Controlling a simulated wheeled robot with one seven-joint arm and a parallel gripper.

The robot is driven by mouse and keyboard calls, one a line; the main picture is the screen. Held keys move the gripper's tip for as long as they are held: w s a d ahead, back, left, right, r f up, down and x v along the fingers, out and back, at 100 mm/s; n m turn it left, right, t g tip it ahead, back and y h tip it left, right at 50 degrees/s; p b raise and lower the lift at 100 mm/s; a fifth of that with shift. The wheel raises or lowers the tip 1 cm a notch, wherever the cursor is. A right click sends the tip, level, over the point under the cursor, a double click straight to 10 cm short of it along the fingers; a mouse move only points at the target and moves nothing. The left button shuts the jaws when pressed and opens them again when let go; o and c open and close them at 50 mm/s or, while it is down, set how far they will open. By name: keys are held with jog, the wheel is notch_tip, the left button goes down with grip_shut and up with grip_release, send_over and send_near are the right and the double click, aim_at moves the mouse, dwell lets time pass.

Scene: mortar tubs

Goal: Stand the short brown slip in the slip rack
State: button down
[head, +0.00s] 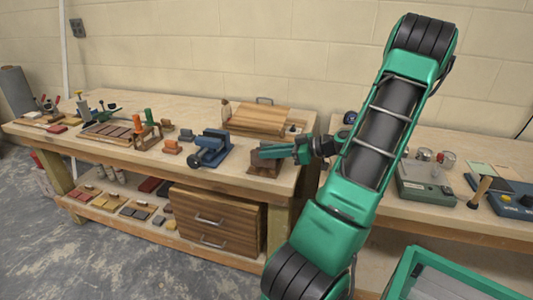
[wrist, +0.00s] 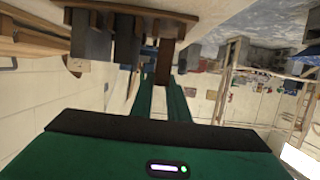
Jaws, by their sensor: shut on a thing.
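My gripper (head: 268,152) reaches left from the arm, low over the right end of the long workbench in the head view. In the wrist view its two green fingers (wrist: 163,84) are closed on a brown slip (wrist: 164,62), which sticks out past the fingertips. A brown wooden piece (head: 264,168), possibly the slip rack, stands on the bench directly beneath the fingers in the head view. The fingers cover part of it. I cannot tell whether the held slip touches it.
A blue vise (head: 211,148) stands left of the gripper. A wooden box with a handle (head: 257,120) lies behind it. Several small blocks and tools fill the bench's left. A second bench holds a grey-green device (head: 425,185) at right.

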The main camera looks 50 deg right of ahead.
jog(key=shift+f, duration=0.1)
jog(key=shift+f, duration=0.8)
jog(key=c, duration=1.2)
grip_release()
jog(key=shift+o, duration=0.2)
jog(key=shift+r, duration=3.5)
jog(key=shift+a, duration=0.1)
